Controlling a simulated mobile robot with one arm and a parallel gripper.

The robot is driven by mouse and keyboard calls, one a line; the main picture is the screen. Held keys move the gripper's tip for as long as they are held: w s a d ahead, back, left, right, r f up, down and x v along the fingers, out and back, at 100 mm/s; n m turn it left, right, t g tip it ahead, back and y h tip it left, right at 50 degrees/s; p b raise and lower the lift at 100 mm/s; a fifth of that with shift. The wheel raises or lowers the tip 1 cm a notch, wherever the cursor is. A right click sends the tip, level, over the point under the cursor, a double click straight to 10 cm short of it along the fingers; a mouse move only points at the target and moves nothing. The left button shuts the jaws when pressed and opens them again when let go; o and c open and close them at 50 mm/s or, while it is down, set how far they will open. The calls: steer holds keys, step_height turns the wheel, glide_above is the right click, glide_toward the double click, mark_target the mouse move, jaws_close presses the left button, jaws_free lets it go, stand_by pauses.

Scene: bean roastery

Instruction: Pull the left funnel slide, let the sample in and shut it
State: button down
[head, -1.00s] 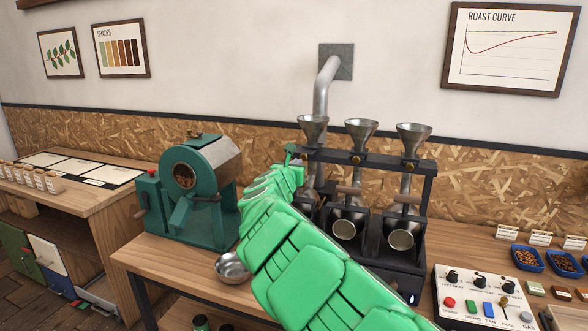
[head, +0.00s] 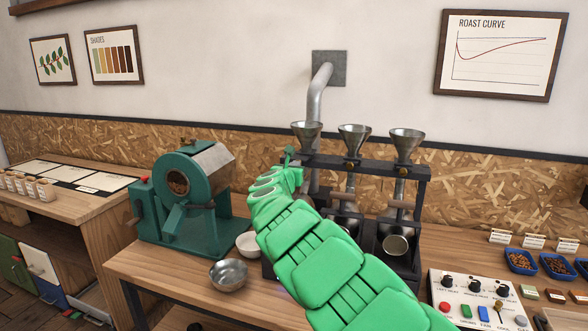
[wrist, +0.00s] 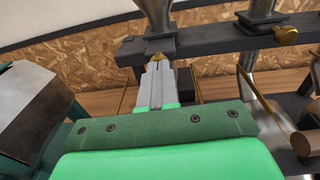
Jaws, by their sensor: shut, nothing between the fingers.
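The left funnel (head: 306,131) is a metal cone at the left end of a dark rack (head: 378,166). Its spout (wrist: 153,14) drops into the rack bar in the wrist view. A brass knob (wrist: 158,57), which looks like its slide's pull, shows just beyond my fingertips. My gripper (wrist: 158,70) is shut with nothing in it, pointing at this knob from the front. I cannot tell whether the tips touch the knob. My forearm hides the area below the left funnel in the head view, so the slide's position is unclear.
The middle funnel (head: 354,137) and right funnel (head: 406,141) stand close by; the middle one's brass knob (wrist: 286,36) is to the right. A green roaster (head: 190,200) stands at the left. A metal bowl (head: 229,274) and a white bowl (head: 249,243) sit on the bench.

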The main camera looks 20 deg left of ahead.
steer(key=shift+w, duration=0.1)
steer(key=shift+w+a, duration=0.1)
steer(key=shift+w, duration=1.55)
steer(key=shift+w+d+r, duration=0.1)
steer(key=shift+w+d, duration=0.1)
steer(key=shift+w, duration=0.15)
steer(key=shift+d, duration=0.1)
steer(key=shift+s, duration=0.1)
steer(key=s, duration=1.4)
steer(key=shift+r, duration=0.2)
